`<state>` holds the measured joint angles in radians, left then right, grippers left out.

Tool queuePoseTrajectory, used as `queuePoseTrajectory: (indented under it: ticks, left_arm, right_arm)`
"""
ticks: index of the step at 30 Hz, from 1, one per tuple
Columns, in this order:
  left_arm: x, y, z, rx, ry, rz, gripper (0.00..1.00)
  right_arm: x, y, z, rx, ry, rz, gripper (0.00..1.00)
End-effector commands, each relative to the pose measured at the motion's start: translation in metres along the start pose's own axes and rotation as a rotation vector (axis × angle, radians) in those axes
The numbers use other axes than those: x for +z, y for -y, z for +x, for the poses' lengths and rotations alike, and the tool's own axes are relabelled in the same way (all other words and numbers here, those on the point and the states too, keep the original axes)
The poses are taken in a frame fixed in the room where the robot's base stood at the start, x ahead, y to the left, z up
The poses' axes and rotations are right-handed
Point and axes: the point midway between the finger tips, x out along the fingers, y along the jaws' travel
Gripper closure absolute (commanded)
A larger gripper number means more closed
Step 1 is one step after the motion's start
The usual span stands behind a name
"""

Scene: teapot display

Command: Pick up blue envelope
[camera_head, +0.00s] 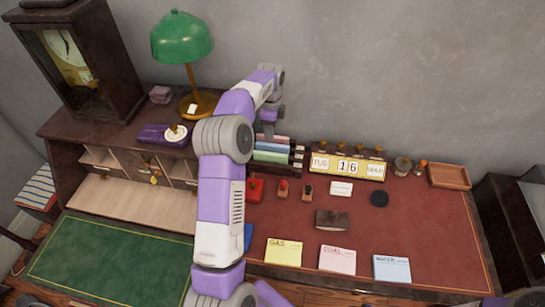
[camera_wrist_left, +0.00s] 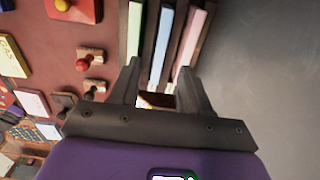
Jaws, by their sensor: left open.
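A blue envelope (camera_head: 272,147) sits in a dark rack (camera_head: 297,158) on the desk, between a pink item (camera_head: 275,139) and a green one (camera_head: 270,156). The left wrist view shows the same blue envelope (camera_wrist_left: 161,45) as a narrow strip between the green and pink strips. My left gripper (camera_head: 268,131) reaches the rack from behind. In the left wrist view, the open fingers (camera_wrist_left: 158,72) point toward the rack, with the blue strip between their tips. Contact cannot be told. My arm hides part of the rack's left side. My right gripper is not seen.
A green lamp (camera_head: 183,40) and a dark clock case (camera_head: 110,70) stand left. A calendar (camera_head: 347,164) is right of the rack. Small stamps (camera_head: 283,188) lie in front. Yellow, pink and blue cards (camera_head: 392,268) lie along the desk's front. Red desktop (camera_head: 430,220) is clear at right.

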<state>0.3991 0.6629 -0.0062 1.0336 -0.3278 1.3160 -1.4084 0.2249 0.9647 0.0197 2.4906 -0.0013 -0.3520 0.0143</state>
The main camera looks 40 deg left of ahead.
Motion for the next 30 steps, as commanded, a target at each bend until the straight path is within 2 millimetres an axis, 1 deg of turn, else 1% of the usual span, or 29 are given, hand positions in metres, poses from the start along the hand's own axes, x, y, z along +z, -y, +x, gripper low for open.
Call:
queuePoseTrajectory:
  ticks: [6, 11, 15, 18, 21, 26, 27, 30]
  left_arm:
    - [0.000, 0.000, 0.023, 0.001, 0.000, 0.000, 0.53]
    - [-0.002, 0.000, 0.036, 0.002, 0.001, 0.000, 0.53]
    - [-0.006, 0.001, 0.059, 0.003, 0.001, 0.001, 0.53]
    - [-0.006, 0.001, 0.073, 0.002, 0.001, 0.000, 0.53]
    - [-0.006, 0.001, 0.077, 0.001, 0.001, 0.000, 0.53]
    - [-0.006, 0.001, 0.076, 0.000, 0.000, 0.000, 0.53]
    - [-0.006, 0.001, 0.076, 0.000, 0.000, 0.000, 0.56]
    - [-0.006, 0.001, 0.076, 0.000, 0.000, 0.000, 0.72]
  right_arm:
    - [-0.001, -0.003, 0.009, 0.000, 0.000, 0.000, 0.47]
    - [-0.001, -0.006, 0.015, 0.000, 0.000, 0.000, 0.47]
    - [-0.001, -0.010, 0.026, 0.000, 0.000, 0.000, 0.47]
    - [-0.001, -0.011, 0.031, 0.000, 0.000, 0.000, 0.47]
    - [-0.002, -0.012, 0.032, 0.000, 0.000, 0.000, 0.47]
    - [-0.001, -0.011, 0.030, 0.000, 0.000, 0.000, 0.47]
    - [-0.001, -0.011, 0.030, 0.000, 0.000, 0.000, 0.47]
    - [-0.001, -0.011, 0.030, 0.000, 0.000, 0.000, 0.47]
